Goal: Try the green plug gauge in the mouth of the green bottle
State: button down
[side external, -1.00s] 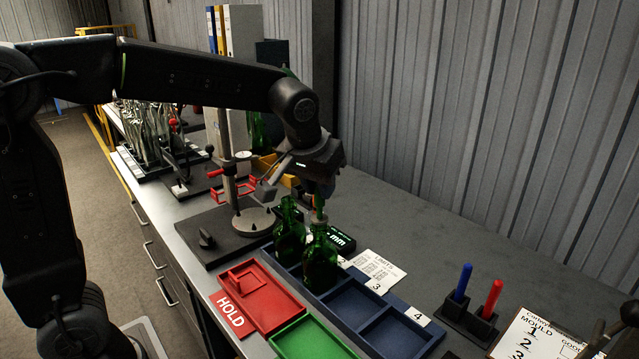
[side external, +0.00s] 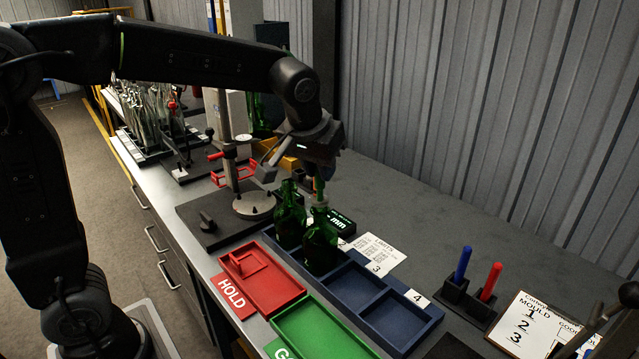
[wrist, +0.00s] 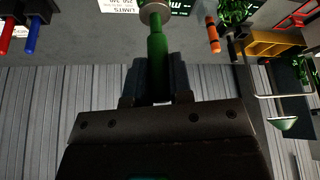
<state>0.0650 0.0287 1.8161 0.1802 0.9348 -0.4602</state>
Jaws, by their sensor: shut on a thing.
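My gripper (side external: 318,176) is shut on the green plug gauge (side external: 319,188) and points down. In the wrist view the gauge's green handle (wrist: 158,48) runs out from between the fingers to a pale metal collar at the top edge. Two green bottles stand upright in the blue tray, one further back (side external: 289,222) and one nearer (side external: 321,248). The collar is right at the mouth of the nearer bottle, in line with it. The gauge's lower end is hidden, so I cannot tell how far it is in.
The blue tray (side external: 408,328) has empty compartments at its near end. A red HOLD tray (side external: 283,293) and a green tray (side external: 318,335) lie beside it. A dial stand (side external: 253,206) is close behind the bottles. Blue and red pens (side external: 463,263) stand at right.

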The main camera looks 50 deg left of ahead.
jog(key=shift+r, duration=2.7)
jog(key=shift+w, duration=0.1)
